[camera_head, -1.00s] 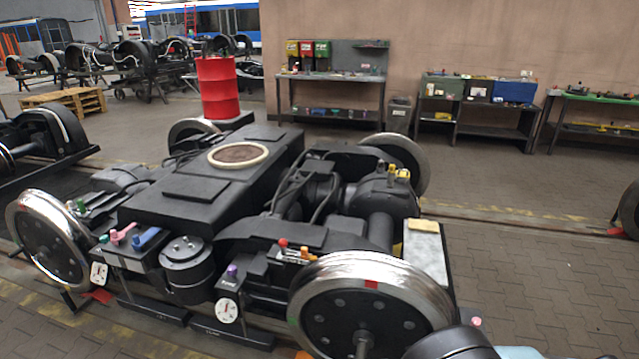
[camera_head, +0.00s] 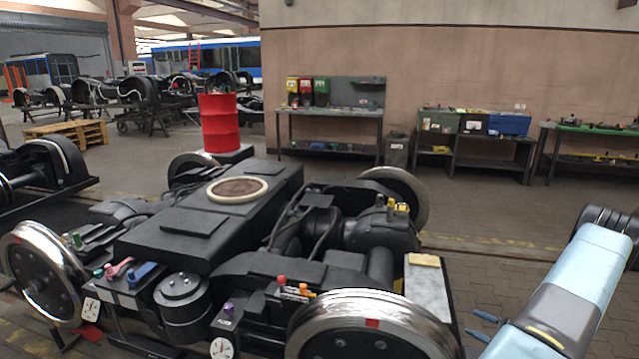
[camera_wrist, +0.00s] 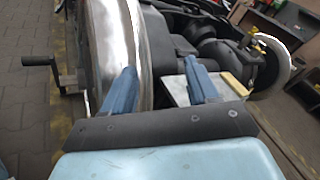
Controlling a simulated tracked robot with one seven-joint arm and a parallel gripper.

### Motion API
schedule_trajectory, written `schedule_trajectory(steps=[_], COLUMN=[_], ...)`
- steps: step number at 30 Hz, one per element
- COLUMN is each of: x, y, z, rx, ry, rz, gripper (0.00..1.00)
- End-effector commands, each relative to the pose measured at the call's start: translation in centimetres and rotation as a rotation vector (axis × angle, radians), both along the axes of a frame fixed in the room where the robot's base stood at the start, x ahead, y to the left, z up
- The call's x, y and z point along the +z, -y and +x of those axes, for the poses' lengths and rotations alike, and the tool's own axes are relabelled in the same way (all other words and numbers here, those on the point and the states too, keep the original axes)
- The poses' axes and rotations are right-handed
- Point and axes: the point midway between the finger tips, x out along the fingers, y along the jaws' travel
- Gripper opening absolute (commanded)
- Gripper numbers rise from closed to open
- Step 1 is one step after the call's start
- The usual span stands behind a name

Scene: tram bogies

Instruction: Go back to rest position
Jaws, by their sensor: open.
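My gripper (camera_head: 483,325) is at the lower right in the head view, its two blue fingers apart and nothing between them. My light blue arm reaches down to it from the right edge. In the wrist view my gripper (camera_wrist: 159,68) shows both fingers spread, with the bogie beyond them. The black tram bogie (camera_head: 200,215) fills the middle and left of the head view. Its near steel wheel (camera_head: 370,325) stands left of my gripper. In the wrist view, the wheel (camera_wrist: 107,50) lies behind the left finger, and a crank handle sticks out at its left.
A pale plate (camera_head: 428,288) with a tan block (camera_head: 424,260) lies on the bogie's right end. Coloured knobs and gauges sit along its near side. A red barrel (camera_head: 219,123) and workbenches (camera_head: 330,125) stand behind. Paved floor right of the bogie looks clear.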

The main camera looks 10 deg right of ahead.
Motion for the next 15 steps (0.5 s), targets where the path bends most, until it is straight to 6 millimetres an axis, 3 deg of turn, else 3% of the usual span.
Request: schedule_trajectory(steps=[1,6,15], x=[1.9,7.3,16.1], y=[-0.6,-3.4,-9.3], z=[1.0,3.4,6.2], rx=[0.045,0.189,0.429], ry=[-0.004,-0.026,-0.062], rz=[-0.028,-0.108,-0.27], gripper=[0.59,0.59,0.59])
